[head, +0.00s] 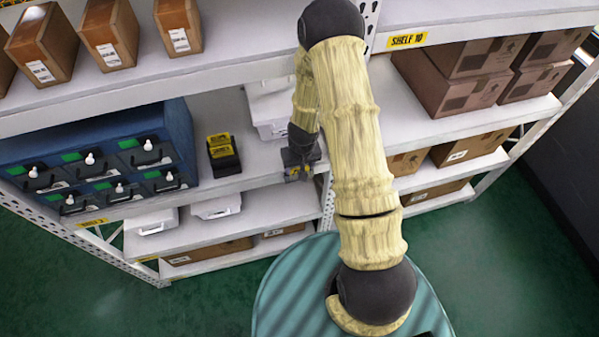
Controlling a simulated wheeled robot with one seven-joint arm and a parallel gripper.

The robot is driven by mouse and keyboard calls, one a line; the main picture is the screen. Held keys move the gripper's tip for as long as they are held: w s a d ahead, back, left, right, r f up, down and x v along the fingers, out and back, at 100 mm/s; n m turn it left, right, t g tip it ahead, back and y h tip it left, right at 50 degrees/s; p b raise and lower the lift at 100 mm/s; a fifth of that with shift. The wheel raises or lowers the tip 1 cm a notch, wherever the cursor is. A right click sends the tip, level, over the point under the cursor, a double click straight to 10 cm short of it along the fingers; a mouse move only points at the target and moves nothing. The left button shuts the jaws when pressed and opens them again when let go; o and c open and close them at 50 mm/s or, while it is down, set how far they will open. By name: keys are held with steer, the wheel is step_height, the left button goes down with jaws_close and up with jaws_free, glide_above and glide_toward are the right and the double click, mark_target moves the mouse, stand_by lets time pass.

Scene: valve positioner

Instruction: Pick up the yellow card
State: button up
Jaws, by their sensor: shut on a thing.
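My gripper (299,174) hangs in front of the middle shelf, to the right of a black holder (224,160). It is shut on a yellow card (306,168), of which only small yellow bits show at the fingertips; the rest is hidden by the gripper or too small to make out. More yellow cards (219,140) with dark print stand in the black holder on the shelf. The gripper is apart from the holder.
A white bin (270,105) is behind my gripper. Brown boxes (465,75) fill the right shelves. A white shelf upright (328,200) is just right of my gripper. The green floor (500,270) at right is clear.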

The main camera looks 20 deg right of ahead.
steer(key=shift+r, duration=0.1)
step_height(320, 180, up, 10)
stand_by(0.6)
steer(key=shift+f+b, duration=0.2)
steer(key=shift+b, duration=0.1)
